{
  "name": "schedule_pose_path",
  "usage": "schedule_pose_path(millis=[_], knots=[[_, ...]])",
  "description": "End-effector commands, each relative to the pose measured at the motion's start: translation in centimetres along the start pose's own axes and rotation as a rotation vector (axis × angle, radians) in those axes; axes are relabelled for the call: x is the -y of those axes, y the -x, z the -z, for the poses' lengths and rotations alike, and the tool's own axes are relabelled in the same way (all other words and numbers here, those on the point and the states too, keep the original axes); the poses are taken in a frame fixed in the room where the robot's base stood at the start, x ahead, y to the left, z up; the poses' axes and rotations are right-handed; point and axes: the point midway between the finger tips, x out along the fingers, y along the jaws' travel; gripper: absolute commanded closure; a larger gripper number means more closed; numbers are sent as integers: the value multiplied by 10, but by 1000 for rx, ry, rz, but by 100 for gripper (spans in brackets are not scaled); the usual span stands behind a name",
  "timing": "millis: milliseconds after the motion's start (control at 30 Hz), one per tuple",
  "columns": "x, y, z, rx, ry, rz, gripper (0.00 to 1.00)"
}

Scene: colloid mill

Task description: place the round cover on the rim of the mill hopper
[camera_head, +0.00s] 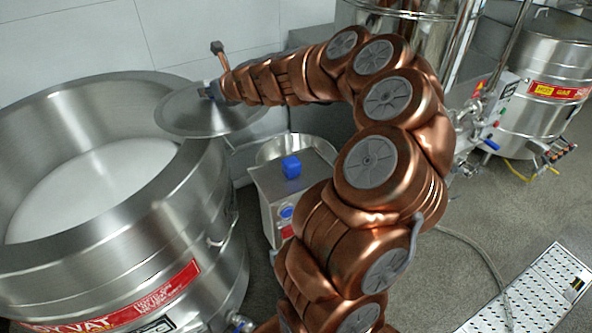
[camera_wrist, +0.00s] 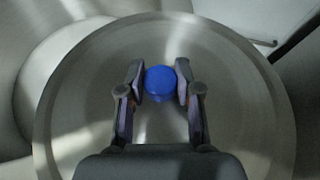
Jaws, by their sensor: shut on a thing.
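The round cover (camera_head: 188,118) is a wide, shallow metal disc, and it fills much of the wrist view (camera_wrist: 70,110). My gripper (camera_wrist: 160,85) is shut on the blue knob (camera_wrist: 160,83) at the middle of the cover. In the head view my gripper (camera_head: 209,91) holds the cover up in the air, roughly level, overlapping the right rim of the big vat. The mill hopper (camera_head: 268,152) is a round metal bowl to the right of and below the cover in the picture. It is partly hidden behind a metal box and my arm.
A large open steel vat (camera_head: 110,250) with white contents stands at left, close to the cover. Steel tanks (camera_head: 545,75) stand at the back right. A hose crosses the floor.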

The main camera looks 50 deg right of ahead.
Motion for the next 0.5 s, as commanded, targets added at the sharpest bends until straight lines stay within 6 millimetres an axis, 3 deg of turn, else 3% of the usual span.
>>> schedule_pose_path(millis=[33, 100, 500], knots=[[24, -3, 15, 3, -12, 32, 100], [49, -1, 24, 7, -25, 63, 100], [174, 21, 72, 35, -87, 220, 100]])
